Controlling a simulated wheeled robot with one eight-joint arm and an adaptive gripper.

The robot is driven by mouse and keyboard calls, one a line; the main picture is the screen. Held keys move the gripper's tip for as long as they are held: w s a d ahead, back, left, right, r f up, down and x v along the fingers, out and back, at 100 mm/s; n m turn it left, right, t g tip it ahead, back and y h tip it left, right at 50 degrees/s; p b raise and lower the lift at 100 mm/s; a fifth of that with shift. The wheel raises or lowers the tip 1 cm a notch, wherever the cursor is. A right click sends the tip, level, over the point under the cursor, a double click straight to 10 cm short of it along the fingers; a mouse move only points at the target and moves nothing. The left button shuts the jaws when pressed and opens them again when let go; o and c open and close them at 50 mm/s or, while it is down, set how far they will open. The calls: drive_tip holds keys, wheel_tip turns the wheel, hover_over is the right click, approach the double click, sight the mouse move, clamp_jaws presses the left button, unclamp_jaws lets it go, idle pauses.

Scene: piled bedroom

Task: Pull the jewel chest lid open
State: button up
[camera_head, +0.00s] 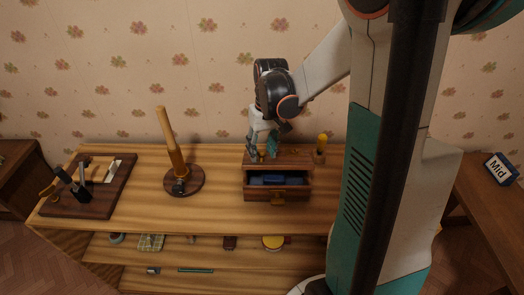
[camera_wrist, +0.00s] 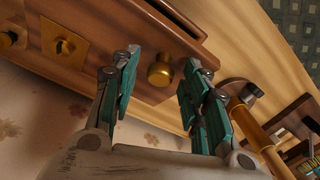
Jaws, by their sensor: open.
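The jewel chest (camera_head: 249,187) is a small brown wooden box on the tabletop. A front compartment shows open, with a blue item (camera_head: 268,180) inside and a brass pull on its front. The lid (camera_head: 292,160) looks shut. My gripper (camera_head: 262,150) is above the chest's left-rear part. In the wrist view my gripper (camera_wrist: 159,66) is open, its two teal fingers on either side of a round brass knob (camera_wrist: 160,72) on the wood. I see gaps beside the knob; it is not gripped. More brass fittings (camera_wrist: 65,47) show to the left there.
A tall wooden-handled piece on a round base (camera_head: 183,181) stands left of the chest. A dark board with tools (camera_head: 95,200) lies farther left. A yellow-topped item (camera_head: 321,145) stands close at the chest's right. Lower shelves hold small items. Tabletop (camera_head: 222,205) before the chest is clear.

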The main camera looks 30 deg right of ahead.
clamp_jaws()
drive_tip(key=shift+w, duration=0.1)
drive_tip(key=shift+w+d+r+p, duration=0.55)
drive_tip(key=shift+w+r, duration=0.2)
drive_tip(key=w+d+g+y, duration=0.1)
drive_tip(key=w+d+g, duration=0.1)
drive_tip(key=w+d, duration=0.4)
drive_tip(key=shift+w+d+r+y+p, duration=0.25)
drive_tip(key=shift+w+p, duration=0.2)
drive_tip(key=shift+w, duration=1.15)
drive_tip(key=shift+f, duration=0.1)
